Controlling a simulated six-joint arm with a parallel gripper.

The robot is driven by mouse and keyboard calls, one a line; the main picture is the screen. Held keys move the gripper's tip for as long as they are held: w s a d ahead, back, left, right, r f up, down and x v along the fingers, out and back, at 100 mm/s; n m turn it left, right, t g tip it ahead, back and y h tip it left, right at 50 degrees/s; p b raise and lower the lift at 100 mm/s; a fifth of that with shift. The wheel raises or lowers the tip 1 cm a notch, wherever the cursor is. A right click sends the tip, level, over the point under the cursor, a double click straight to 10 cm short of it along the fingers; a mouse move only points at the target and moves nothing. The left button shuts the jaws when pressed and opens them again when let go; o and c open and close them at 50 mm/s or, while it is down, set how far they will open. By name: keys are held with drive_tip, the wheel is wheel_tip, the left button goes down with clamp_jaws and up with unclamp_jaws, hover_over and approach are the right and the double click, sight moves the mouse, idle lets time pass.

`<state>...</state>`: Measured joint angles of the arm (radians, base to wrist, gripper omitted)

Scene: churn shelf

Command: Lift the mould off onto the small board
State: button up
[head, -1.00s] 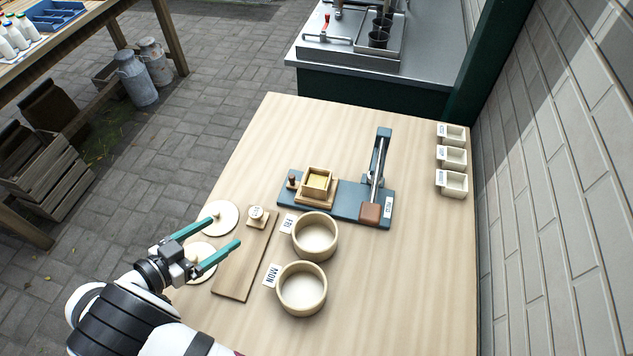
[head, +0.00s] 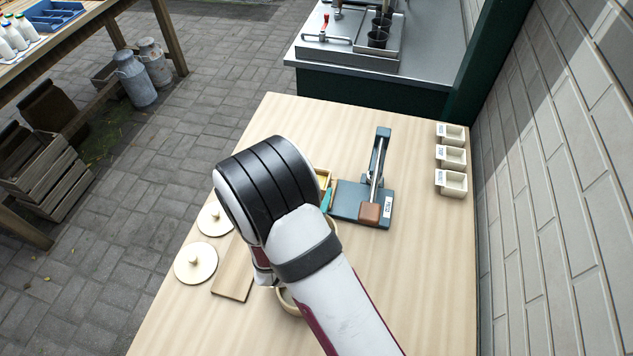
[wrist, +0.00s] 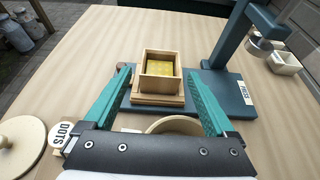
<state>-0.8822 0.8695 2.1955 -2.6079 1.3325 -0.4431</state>
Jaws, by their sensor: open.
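The mould is a small square wooden frame (wrist: 159,70) with yellow butter (wrist: 164,67) inside. In the wrist view it sits on a wooden base on the blue press (wrist: 228,90), ahead of my gripper (wrist: 162,90). My gripper's teal fingers are open and empty, spread to either side of the mould but nearer the camera. In the head view my arm hides most of the mould, and a bit of its yellow (head: 324,178) shows. The small board (head: 233,284) lies on the table at the left, partly behind my arm.
Two round lids (head: 196,263) lie left of the board. A round wooden bowl (wrist: 175,125) is below my gripper, mostly hidden. A "DOTS" stamp label (wrist: 66,134) shows by the left finger. The press's upright (head: 381,160) stands right of the mould. Small white dishes (head: 452,158) are further right.

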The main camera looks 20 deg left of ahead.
drive_tip(key=x, duration=0.8)
drive_tip(key=shift+d+f, duration=0.1)
drive_tip(key=shift+f, duration=0.05)
drive_tip(key=c, duration=1.1)
